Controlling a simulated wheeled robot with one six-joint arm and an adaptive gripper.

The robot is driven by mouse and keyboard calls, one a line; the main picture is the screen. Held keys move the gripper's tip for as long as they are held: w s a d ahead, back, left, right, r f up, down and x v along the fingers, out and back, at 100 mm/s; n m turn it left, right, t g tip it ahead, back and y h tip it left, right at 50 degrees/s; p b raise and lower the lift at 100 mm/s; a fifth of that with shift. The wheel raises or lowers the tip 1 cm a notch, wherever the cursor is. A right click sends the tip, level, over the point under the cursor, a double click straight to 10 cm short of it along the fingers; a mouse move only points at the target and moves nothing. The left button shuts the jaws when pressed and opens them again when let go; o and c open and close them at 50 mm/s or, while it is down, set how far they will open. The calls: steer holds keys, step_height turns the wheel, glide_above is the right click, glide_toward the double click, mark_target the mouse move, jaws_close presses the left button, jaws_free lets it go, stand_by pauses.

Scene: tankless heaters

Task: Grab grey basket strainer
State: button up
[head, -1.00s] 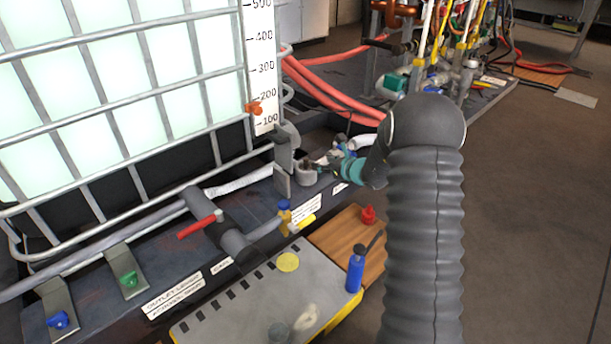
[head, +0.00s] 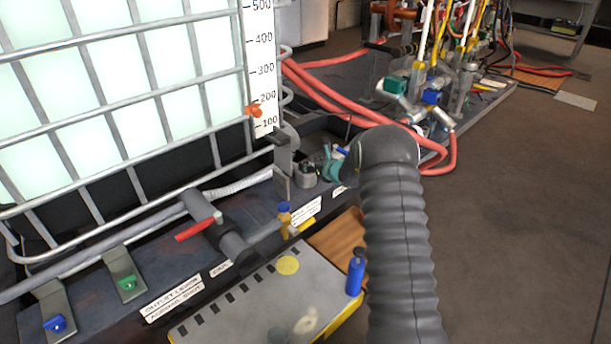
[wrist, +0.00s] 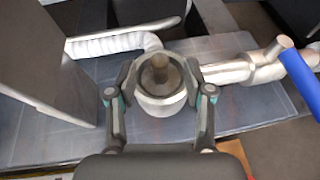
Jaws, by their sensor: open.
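The grey basket strainer (wrist: 160,103) is a short round pot with a brownish knob or core in its top. It stands upright at the middle of the wrist view. My gripper (wrist: 160,74) is open, with one dark, teal-jointed finger on each side of the strainer. I cannot tell whether the fingers touch it. In the head view my gripper (head: 328,167) is small and mostly hidden behind my arm.
A grey upright plate (wrist: 52,55) stands left of the strainer. A metal pipe with a blue handle (wrist: 298,85) lies to its right. A white corrugated hose (wrist: 105,44) runs behind. The caged tank (head: 110,90) stands at the left. A blue bottle (head: 355,276) stands in front.

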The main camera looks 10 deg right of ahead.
mark_target(306, 162)
steer(key=shift+x, duration=1.75)
jaws_close()
steer(key=shift+r, duration=0.15)
